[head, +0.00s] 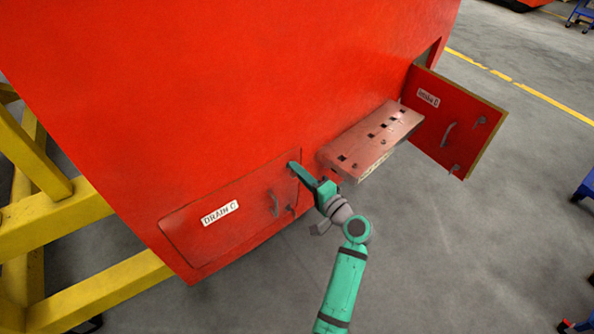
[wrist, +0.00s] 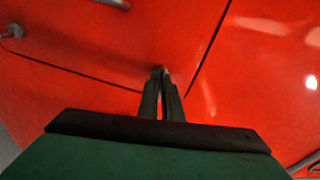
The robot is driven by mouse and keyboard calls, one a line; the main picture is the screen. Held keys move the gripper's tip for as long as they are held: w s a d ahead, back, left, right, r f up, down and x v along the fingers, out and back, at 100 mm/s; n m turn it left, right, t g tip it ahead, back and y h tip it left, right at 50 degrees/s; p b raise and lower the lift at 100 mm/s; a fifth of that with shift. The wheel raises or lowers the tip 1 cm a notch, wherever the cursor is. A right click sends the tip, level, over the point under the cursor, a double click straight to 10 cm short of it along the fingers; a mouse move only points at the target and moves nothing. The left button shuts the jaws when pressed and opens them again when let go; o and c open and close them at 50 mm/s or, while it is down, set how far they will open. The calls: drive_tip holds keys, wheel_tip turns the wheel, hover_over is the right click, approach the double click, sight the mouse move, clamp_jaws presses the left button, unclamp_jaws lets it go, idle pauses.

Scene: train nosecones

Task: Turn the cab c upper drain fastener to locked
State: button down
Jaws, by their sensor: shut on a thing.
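The red drain panel (head: 190,227), labelled DRAIN C, sits closed in the lower part of the red cab body. My gripper (head: 293,166) is at the panel's upper right corner. In the wrist view its two fingers (wrist: 162,78) are closed together on the upper drain fastener (wrist: 161,69), a small grey metal part. The fingers mostly hide this fastener, so I cannot tell its angle. The other drain fastener (head: 291,210) is lower on the panel's right edge and also shows in the wrist view (wrist: 13,31). The drain panel's handle (head: 274,204) is beside it.
An open red door (head: 452,122), labelled INTAKE C, sticks out at the right. A red ledge with square holes (head: 372,143) juts out close to the right of my gripper. Yellow stand beams (head: 55,212) are at the left.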

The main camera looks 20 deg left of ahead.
drive_tip(key=shift+d+f+m, duration=0.15)
drive_tip(key=shift+m, duration=0.75)
drive_tip(key=shift+s, duration=0.1)
drive_tip(key=c, duration=1.9)
unclamp_jaws()
drive_tip(key=shift+c, duration=0.2)
drive_tip(key=v, duration=1)
drive_tip(key=shift+s+d, duration=0.2)
drive_tip(key=shift+d, duration=0.05)
